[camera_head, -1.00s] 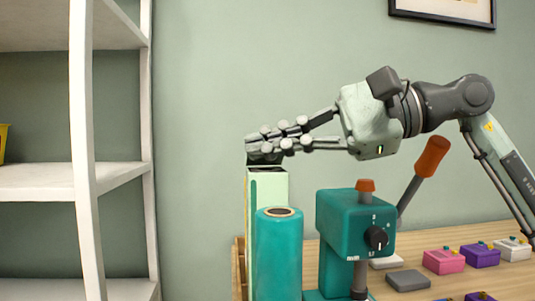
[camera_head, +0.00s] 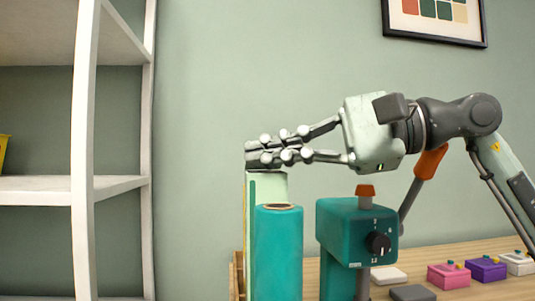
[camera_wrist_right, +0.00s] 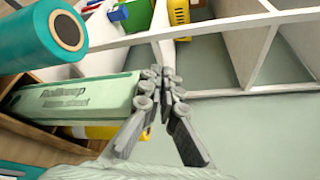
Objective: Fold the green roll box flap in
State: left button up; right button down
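The pale green roll box (camera_head: 270,188) stands upright behind a teal roll in the head view. In the right wrist view the box (camera_wrist_right: 85,103) shows lettering on its side. My right gripper (camera_head: 256,154) reaches in from the right, with its fingertips right at the box's top end. In the right wrist view its fingertips (camera_wrist_right: 165,78) are together, with nothing seen between them. The flap cannot be made out separately; the fingers cover part of the box's top. My left gripper is not in view.
A teal roll (camera_head: 278,250) stands close in front of the box. A teal press (camera_head: 345,235) with an orange-handled lever stands to the right. Small coloured boxes, such as a pink one (camera_head: 449,276), lie on the wooden table. A white shelf (camera_head: 86,150) is at left.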

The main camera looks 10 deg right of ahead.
jog(key=c, duration=1.8)
grip_release()
jog(key=shift+d, duration=0.1)
jog(key=v, duration=0.7)
jog(key=shift+s+d+r, duration=0.15)
jog(key=shift+s+d, duration=0.05)
jog(key=shift+d, duration=0.15)
